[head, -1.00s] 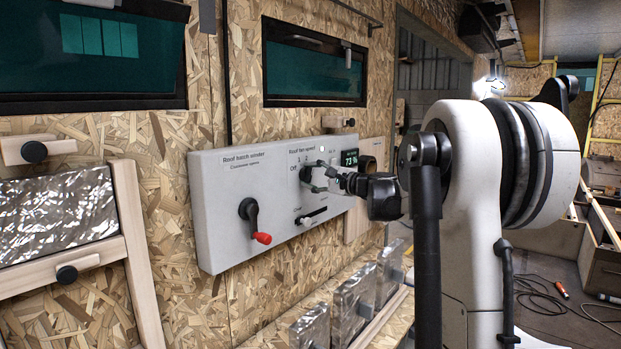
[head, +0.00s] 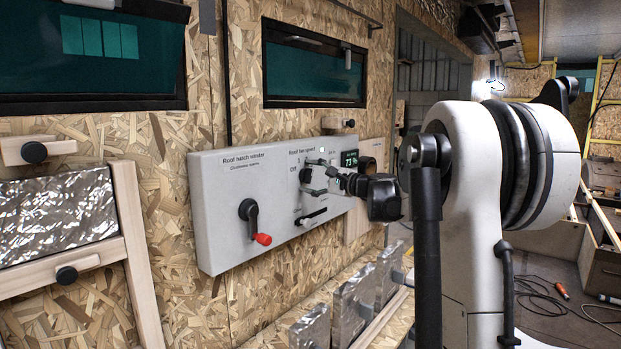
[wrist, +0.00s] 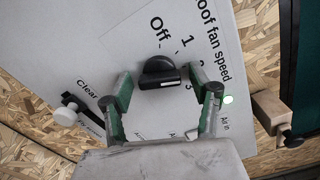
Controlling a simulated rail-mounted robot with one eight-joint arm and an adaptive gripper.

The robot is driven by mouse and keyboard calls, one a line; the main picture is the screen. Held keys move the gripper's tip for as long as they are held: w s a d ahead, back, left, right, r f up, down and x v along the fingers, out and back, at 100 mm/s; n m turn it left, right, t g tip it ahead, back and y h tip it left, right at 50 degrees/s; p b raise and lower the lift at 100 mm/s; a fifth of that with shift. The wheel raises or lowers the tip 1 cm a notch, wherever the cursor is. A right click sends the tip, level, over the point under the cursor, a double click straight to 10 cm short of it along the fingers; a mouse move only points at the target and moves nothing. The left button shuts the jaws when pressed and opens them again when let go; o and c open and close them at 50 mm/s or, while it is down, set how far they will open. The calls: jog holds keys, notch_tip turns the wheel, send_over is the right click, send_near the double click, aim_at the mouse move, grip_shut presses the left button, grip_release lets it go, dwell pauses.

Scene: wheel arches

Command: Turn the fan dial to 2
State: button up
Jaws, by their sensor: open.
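The fan dial (wrist: 160,72) is a black knob with a raised bar on the pale control panel (wrist: 110,50), under the "Roof fan speed" label. In the wrist view, "Off" and "1" read clearly beside it, and the "2" is partly covered by a fingertip. I cannot tell surely which mark the dial points at. My gripper (wrist: 160,75) is open, with one green-and-grey finger on each side of the dial and a gap to it on both sides. In the head view my gripper (head: 325,172) is at the panel, partly covering the dial (head: 306,175).
A winder crank with a red grip (head: 262,238) sticks out left of the dial. A slider with a pale knob (head: 307,222) is below it, and a lit display (head: 349,158) is to its right. A wooden block with a black knob (wrist: 270,112) is at the panel's edge.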

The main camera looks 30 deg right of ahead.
jog(key=v, duration=1.2)
dwell(0.3)
jog(key=s+a+f+n+g, duration=0.2)
jog(key=s+a+f+n, duration=0.1)
jog(key=a, duration=0.6)
jog(key=s+a+f+n+g, duration=0.2)
jog(key=s+a+f+g, duration=0.1)
jog(key=a, duration=0.6)
jog(key=s+a+f+n+g, duration=0.2)
jog(key=s+a+n, duration=0.1)
jog(key=a, duration=0.6)
jog(key=s+a+f+n+g+h, duration=0.1)
jog(key=s+a+f+n+h, duration=0.1)
jog(key=s, duration=0.5)
jog(key=s+a+f+n+g+h, duration=0.1)
jog(key=s+a+f+n, duration=0.3)
jog(key=s+f, duration=0.3)
jog(key=s+a+f+n+g+h, duration=0.1)
jog(key=s+a+f+n+h, duration=0.1)
jog(key=s, duration=0.6)
notch_tip(320, 180, down, 3)
jog(key=shift+a+r+n+h, duration=0.1)
jog(key=shift+a+n+h, duration=0.35)
jog(key=shift+n, duration=0.75)
jog(key=shift+a, duration=0.1)
